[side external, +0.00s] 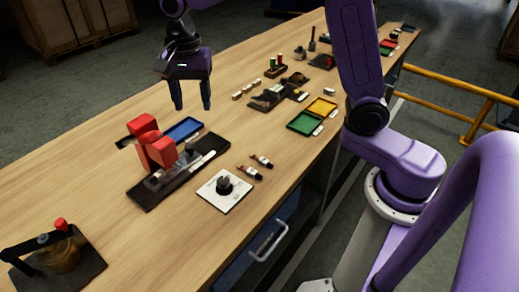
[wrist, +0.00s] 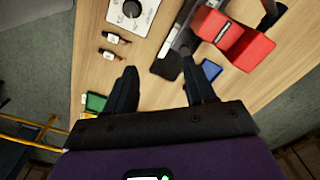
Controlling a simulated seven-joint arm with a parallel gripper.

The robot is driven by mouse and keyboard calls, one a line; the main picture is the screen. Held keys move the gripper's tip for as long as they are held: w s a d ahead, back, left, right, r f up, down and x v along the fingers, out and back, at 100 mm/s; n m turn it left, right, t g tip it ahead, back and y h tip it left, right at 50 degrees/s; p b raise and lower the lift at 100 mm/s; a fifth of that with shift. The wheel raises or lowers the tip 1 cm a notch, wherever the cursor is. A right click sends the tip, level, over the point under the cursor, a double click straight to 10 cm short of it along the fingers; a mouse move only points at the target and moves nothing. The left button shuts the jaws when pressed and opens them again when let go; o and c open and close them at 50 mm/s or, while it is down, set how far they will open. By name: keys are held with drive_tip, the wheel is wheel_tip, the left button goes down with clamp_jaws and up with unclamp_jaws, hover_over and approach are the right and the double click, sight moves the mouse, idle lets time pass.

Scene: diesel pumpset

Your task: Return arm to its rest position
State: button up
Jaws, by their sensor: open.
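My gripper (side external: 191,95) is open and empty in the side external view, held in the air above the wooden bench (side external: 90,165). Its two dark fingers point down, apart from everything on the bench. In the wrist view the fingers of my gripper (wrist: 160,92) are spread, with bare wood and part of a dark base between and beyond them. The red block assembly (side external: 153,145) on its dark base stands on the bench, to the lower left of my gripper. It also shows in the wrist view at the upper right (wrist: 235,40).
A blue tray (side external: 184,129) lies below my gripper. A white plate with a dark knob (side external: 223,190) and two small bottles (side external: 255,167) lie nearer the front edge. Green (side external: 305,123) and yellow (side external: 321,107) trays sit right. A brass-coloured part (side external: 60,257) stands lower left. A yellow rail (side external: 450,82) runs beyond the bench.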

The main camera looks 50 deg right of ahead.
drive_tip(key=s+d+f+n, duration=0.1)
drive_tip(key=s+d+n, duration=0.2)
drive_tip(key=s+n, duration=0.4)
drive_tip(key=s+d+f+n, duration=0.2)
drive_tip(key=s+d+n, duration=0.2)
drive_tip(key=s+n, duration=0.4)
drive_tip(key=s+d+f+n, duration=0.1)
drive_tip(key=s+d+n, duration=0.2)
drive_tip(key=s+n, duration=0.5)
drive_tip(key=s, duration=0.6)
drive_tip(key=shift+d+f, duration=0.2)
drive_tip(key=shift+d, duration=0.1)
